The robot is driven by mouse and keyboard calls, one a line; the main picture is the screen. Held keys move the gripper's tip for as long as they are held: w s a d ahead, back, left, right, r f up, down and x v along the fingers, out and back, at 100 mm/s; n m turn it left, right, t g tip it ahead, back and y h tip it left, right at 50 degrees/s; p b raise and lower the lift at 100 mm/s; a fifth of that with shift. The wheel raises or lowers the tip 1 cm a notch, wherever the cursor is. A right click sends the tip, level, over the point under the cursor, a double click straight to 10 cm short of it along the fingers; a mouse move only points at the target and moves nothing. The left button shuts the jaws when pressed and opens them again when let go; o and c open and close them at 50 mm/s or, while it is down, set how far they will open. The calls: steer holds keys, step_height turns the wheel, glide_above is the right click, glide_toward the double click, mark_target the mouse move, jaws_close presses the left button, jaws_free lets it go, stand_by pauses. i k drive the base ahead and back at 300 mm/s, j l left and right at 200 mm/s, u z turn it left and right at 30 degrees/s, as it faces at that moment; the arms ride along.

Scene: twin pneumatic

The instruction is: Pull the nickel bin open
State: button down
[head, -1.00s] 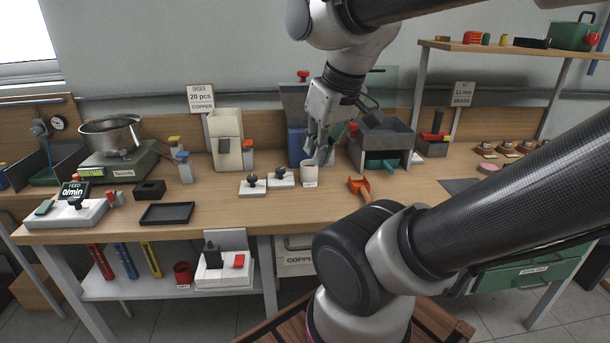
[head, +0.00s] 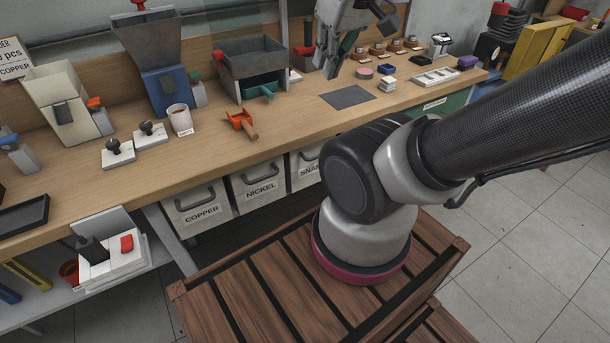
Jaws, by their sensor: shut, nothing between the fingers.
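The nickel bin (head: 257,203) is a pale drawer with a dark handle and a NICKEL label. It hangs under the bench top, between the copper bin (head: 200,222) and a third bin (head: 304,172) whose label is partly hidden by my arm. All of them look closed. My gripper (head: 337,62) is above the bench at the top of the head view, pointing down, shut and empty. It is well above and behind the nickel bin, apart from it.
The bench front edge (head: 190,192) overhangs the bins. An orange scoop (head: 242,122), a white cup (head: 180,120) and a grey mat (head: 348,97) lie on the bench. My arm's lower part stands right of the bins. Open tiled floor (head: 530,200) is at the right.

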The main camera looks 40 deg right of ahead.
mark_target(250, 188)
steer(key=z, duration=0.15)
steer(key=k+j, duration=0.3)
steer(key=j, duration=0.15)
steer(key=k+j, duration=0.3)
steer(key=j, duration=0.2)
steer(key=k+j+z, duration=0.1)
steer(key=k+j, duration=0.25)
steer(key=j, duration=0.1)
